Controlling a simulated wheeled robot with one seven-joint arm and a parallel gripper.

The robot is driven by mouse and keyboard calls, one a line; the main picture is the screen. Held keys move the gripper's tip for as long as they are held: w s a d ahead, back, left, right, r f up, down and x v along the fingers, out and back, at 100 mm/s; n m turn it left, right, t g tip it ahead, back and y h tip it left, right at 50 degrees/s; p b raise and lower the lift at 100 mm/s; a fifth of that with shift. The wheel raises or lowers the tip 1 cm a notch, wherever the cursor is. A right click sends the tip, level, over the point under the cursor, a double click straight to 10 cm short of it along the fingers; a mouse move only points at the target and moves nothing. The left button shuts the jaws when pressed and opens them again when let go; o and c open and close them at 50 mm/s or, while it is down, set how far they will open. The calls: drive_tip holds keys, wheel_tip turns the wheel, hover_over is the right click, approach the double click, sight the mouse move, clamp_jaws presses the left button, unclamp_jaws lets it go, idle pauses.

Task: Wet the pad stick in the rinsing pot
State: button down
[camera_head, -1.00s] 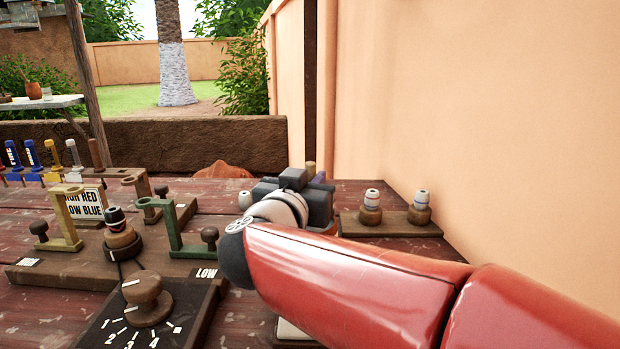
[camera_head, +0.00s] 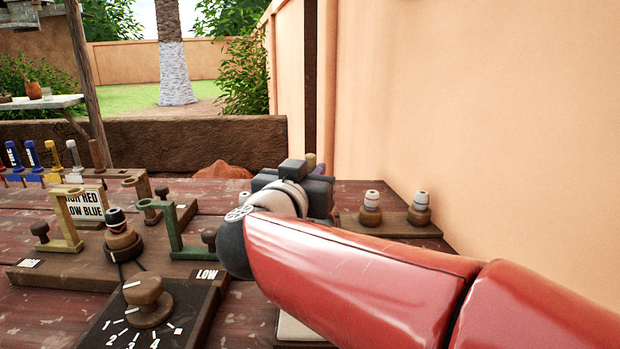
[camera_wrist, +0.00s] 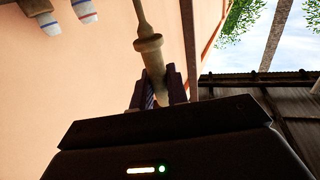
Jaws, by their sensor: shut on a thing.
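My gripper (camera_wrist: 160,88) is shut on a pale tan stick (camera_wrist: 148,45) with a thicker collar, which I take for the pad stick. The stick extends beyond the top edge of the wrist view, so its pad end is not seen. In the head view my wrist hides most of the gripper and the stick. A small tan end (camera_head: 310,161) shows just above the dark gripper body, beside a bit of purple. I cannot make out the rinsing pot for certain in either view.
A board with two banded bottles (camera_head: 371,201) stands right, near the plaster wall (camera_head: 480,100). At left are a dial box (camera_head: 148,300), green and yellow holders (camera_head: 170,225), and a rack of coloured sticks (camera_head: 33,155). A reddish-brown mound (camera_head: 224,170) shows at the table's far edge.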

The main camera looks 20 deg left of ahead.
sight(311, 155)
drive_tip(key=shift+r, duration=2.75)
drive_tip(key=shift+d, duration=0.1)
